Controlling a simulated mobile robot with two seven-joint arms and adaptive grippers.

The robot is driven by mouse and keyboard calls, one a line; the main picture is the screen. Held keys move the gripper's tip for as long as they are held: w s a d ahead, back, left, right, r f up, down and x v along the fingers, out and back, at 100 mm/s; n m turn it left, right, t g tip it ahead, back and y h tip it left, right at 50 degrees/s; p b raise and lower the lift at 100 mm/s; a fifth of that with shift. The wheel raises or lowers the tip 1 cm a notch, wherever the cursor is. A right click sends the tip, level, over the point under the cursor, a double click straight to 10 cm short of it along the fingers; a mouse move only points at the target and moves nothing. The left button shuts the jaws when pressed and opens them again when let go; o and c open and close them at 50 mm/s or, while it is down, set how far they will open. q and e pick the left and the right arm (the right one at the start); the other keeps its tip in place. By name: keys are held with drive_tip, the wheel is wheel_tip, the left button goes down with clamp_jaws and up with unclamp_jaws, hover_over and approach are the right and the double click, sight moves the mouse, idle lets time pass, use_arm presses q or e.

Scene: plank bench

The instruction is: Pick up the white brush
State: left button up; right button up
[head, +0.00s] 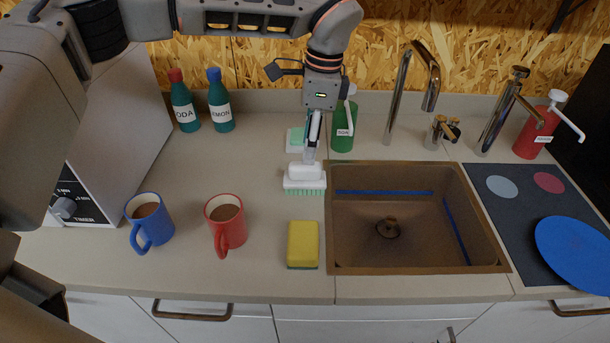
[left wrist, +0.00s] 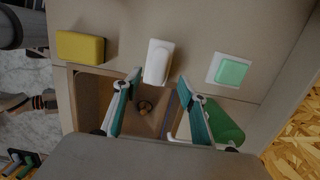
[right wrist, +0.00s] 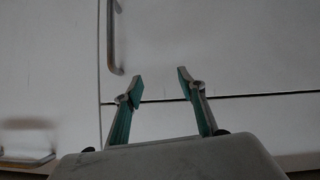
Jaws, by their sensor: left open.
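The white brush (head: 305,175) stands on the counter just left of the sink, with pale green bristles facing down. In the left wrist view the brush (left wrist: 157,62) shows its white top, ahead of and between the two fingertips. My left gripper (head: 312,150) points down over the brush from behind. In the left wrist view the left gripper (left wrist: 160,82) is open, its fingers apart on either side of the brush's near end; I cannot tell whether they touch it. My right gripper (right wrist: 158,85) is open and empty, in front of white cabinet fronts.
A yellow sponge (head: 303,244) lies in front of the brush. A green-and-white block (head: 296,140) and a green soap bottle (head: 343,128) are behind it. The brown sink (head: 420,268) is to the right. Red (head: 225,232) and blue (head: 150,229) mugs stand left.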

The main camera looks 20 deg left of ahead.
sight(305, 176)
use_arm(q)
drive_tip(key=shift+s+a+f, duration=0.15)
drive_tip(key=shift+f, duration=0.7)
drive_tip(key=f, duration=0.1)
drive_tip(key=f+p, duration=0.1)
drive_tip(key=f, duration=0.1)
drive_tip(key=shift+s+a+f, duration=0.15)
drive_tip(key=shift+a+f, duration=0.1)
drive_tip(key=shift+a, duration=0.05)
drive_tip(key=shift+f, duration=0.5)
clamp_jaws()
